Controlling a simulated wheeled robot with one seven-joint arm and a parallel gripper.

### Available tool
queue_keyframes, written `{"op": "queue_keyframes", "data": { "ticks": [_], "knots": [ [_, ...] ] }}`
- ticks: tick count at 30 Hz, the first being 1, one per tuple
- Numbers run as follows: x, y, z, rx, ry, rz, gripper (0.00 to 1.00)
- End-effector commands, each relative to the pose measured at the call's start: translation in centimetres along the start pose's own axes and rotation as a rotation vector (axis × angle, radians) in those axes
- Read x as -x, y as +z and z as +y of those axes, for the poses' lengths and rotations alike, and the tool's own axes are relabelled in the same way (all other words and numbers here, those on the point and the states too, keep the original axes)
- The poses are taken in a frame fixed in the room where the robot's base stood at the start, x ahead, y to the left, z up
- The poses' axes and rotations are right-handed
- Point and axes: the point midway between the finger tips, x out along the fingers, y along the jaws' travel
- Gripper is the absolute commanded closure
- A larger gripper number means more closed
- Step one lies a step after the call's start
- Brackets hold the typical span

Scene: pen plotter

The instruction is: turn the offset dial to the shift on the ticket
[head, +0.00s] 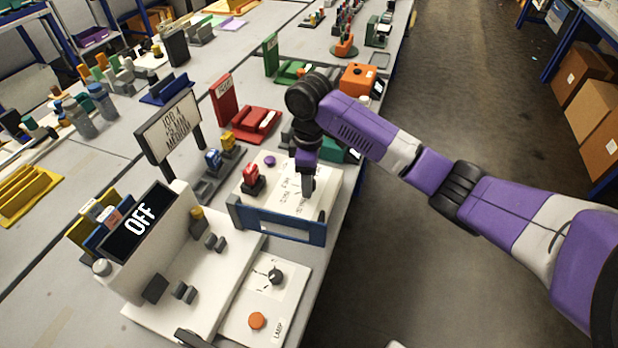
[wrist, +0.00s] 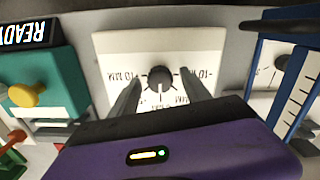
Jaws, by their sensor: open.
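The offset dial is a black round knob (wrist: 160,79) on a white plate (wrist: 112,45) with markings that include 10 and MM, seen upside down. A pale line on the knob points toward the bottom of the wrist view. My gripper (wrist: 161,94) is open, with one finger on each side of the knob; I cannot tell whether they touch it. In the head view my gripper (head: 307,188) points down over the far part of a white bed, and I cannot make out the dial there.
A blue frame (wrist: 301,100) stands right of the dial plate, and a green machine (wrist: 50,85) with a READY display stands left. In the head view, a white machine (head: 206,262) shows OFF, beside a lamp panel (head: 240,318). The aisle floor at right is clear.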

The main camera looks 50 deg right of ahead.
Motion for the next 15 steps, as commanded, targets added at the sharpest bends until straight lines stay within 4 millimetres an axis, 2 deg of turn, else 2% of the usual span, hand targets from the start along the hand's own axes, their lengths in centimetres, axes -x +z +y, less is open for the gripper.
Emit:
{"op": "queue_keyframes", "data": {
  "ticks": [7,15],
  "knots": [
    [-0.11,-0.01,-0.01,0.0,0.0,0.0,0.44],
    [-0.08,-0.02,-0.01,0.0,0.0,0.001,0.97]
  ]
}}
